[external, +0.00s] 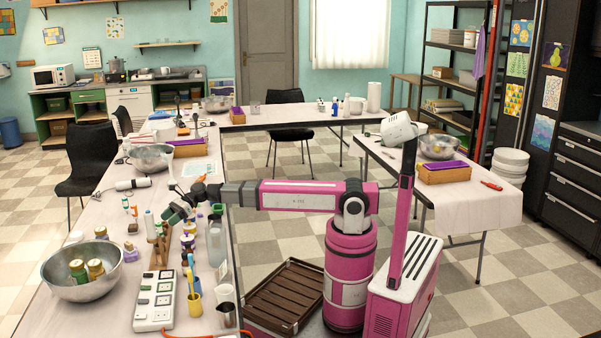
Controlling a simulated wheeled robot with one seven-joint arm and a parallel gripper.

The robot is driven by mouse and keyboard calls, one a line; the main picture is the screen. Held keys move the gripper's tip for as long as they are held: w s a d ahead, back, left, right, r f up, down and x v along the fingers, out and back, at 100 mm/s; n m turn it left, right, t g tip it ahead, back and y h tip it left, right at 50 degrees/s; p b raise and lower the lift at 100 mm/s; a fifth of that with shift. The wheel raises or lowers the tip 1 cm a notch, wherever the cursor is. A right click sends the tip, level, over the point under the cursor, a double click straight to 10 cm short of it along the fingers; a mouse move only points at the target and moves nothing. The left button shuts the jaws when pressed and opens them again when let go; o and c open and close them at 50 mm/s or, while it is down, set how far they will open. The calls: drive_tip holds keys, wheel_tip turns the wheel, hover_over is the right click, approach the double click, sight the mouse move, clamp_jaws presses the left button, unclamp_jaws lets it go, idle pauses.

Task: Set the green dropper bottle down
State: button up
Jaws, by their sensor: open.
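My gripper (173,210) is at the end of my pink arm, low over the left table among small bottles. Its jaws are open, but the fingers are small and partly merge with the things around them. A dark green shape shows right at the fingers; I cannot tell whether it is the green dropper bottle or part of the gripper. A clear bottle with a green top (217,235) stands on the table just right of the gripper. Whether any bottle touches the fingers is too small to tell.
A wooden rack (160,250) stands just below the gripper. A metal bowl with jars (82,290), a white power strip (155,300), a yellow cup (194,304) and a steel jug (226,292) crowd the near end. Another metal bowl (150,157) stands farther back.

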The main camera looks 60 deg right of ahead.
drive_tip(key=v, duration=0.6)
